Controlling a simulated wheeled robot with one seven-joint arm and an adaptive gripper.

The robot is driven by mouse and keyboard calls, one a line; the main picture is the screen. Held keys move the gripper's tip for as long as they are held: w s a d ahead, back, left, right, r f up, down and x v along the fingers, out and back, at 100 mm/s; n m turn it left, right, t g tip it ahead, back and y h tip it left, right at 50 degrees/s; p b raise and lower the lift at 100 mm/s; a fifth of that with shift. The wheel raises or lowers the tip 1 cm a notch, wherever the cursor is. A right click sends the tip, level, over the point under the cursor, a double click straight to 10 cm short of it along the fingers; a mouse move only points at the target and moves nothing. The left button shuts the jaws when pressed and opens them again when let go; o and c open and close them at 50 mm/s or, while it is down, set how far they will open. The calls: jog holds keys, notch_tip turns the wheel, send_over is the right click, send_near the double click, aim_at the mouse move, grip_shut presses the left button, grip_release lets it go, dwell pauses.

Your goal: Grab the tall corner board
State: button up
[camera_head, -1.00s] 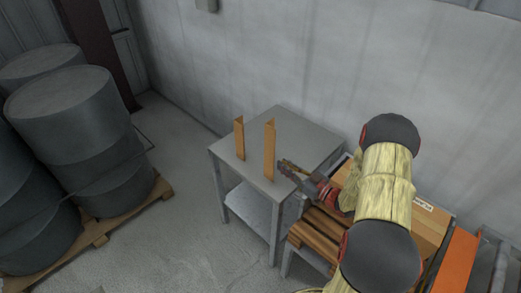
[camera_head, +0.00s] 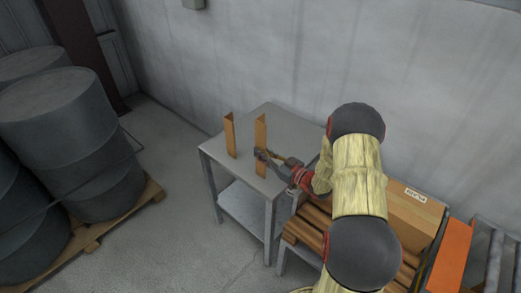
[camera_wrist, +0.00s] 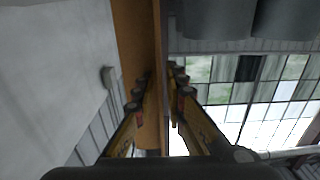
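The tall corner board (camera_head: 261,135) is an upright orange-brown angled strip on the grey metal table. A shorter corner board (camera_head: 230,136) stands to its left. My gripper (camera_head: 262,155) is at the tall board, around its middle height, reaching in from the right. In the wrist view, the board (camera_wrist: 140,45) runs between the two fingers of my gripper (camera_wrist: 160,90). The fingers are apart, one on each side of the board, with a narrow gap showing by the right finger. The left fingertips overlap the board in view; I cannot tell whether they touch it.
The grey table (camera_head: 285,125) has bare top behind the boards. At right are a cardboard box (camera_head: 410,208), brown slats (camera_head: 308,230) and an orange panel (camera_head: 455,250). Dark drums (camera_head: 70,130) stand on a pallet at left.

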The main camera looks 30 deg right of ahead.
grip_shut()
dwell(0.4)
